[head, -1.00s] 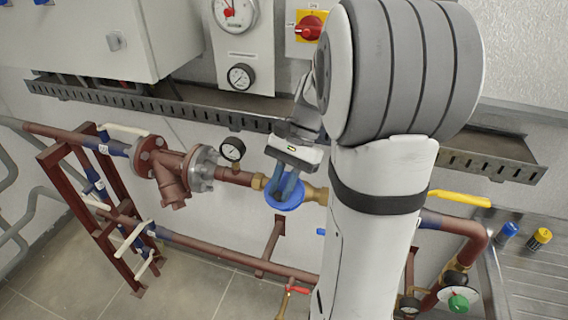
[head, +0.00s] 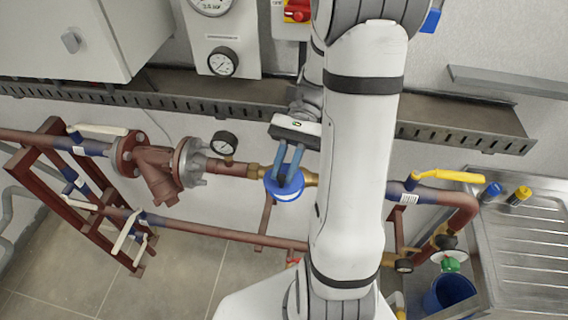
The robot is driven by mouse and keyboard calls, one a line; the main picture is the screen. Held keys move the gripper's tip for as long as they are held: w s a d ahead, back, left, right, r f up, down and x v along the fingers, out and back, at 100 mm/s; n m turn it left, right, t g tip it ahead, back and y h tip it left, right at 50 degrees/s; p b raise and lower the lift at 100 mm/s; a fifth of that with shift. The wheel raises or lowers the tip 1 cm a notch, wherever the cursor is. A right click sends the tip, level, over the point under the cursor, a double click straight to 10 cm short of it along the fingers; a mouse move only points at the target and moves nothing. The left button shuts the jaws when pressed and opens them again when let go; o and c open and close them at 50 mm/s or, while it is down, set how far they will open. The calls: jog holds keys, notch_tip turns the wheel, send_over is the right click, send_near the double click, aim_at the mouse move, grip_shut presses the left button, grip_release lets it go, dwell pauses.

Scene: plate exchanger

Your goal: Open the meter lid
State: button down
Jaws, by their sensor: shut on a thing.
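The blue round meter (head: 286,194) sits on the brass section of the red-brown pipe, in the middle of the head view. My gripper (head: 288,180) reaches down to it from above. Its blue-grey fingers are close together over the top of the meter and shut on a part of its lid. The fingers hide the middle of the meter top, so I cannot tell how far the lid is raised. The blue rim shows around the fingertips.
A pressure gauge (head: 224,143) stands on the pipe just left of the meter. A perforated cable tray (head: 160,98) runs along the wall behind. A yellow valve handle (head: 447,176) and a metal sink (head: 525,240) lie to the right. A red-brown frame (head: 70,190) stands left.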

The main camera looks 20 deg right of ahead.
dwell(0.3)
jog(key=c, duration=1.4)
grip_release()
jog(key=shift+w, duration=0.2)
jog(key=shift+o, duration=0.4)
jog(key=shift+s, duration=0.1)
jog(key=shift+d+r, duration=0.1)
